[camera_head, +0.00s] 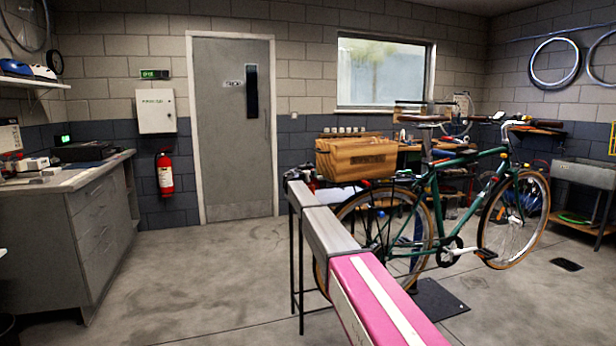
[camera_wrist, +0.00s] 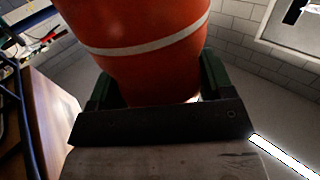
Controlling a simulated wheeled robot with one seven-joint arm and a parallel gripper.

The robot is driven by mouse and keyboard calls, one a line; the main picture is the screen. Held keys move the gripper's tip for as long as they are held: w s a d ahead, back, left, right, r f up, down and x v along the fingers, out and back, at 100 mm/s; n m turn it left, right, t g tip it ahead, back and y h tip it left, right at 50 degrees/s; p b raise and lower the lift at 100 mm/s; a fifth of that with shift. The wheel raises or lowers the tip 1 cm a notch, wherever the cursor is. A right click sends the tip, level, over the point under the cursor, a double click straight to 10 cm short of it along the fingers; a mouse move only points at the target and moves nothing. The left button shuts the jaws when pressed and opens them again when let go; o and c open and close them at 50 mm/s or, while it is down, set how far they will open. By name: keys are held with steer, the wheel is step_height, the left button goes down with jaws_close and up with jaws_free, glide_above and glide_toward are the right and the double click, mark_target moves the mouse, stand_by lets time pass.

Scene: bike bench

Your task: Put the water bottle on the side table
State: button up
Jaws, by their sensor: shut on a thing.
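My gripper (camera_wrist: 158,88) is shut on the orange-red water bottle (camera_wrist: 140,35), which has a pale band around it. The dark fingers lie on either side of the bottle, and its top is cut off by the frame edge. In the head view, my arm reaches forward and my gripper (camera_head: 297,178) is small at its far end, left of the wooden crate. The bottle cannot be made out clearly there. Thin black legs, perhaps of the side table (camera_head: 300,265), stand below my arm; its top is largely hidden.
A green bicycle (camera_head: 430,195) with a wooden crate (camera_head: 355,158) stands to the right, close to my arm. A brown wooden surface (camera_wrist: 45,115) is near at left in the wrist view. A grey cabinet (camera_head: 100,235) stands at left. The floor between is clear.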

steer(key=shift+f, duration=0.4)
steer(key=o, duration=1.6)
steer(key=shift+c, duration=0.2)
steer(key=shift+s, duration=0.2)
steer(key=v, duration=1.1)
steer(key=shift+s+a, duration=0.2)
steer(key=shift+s, duration=0.1)
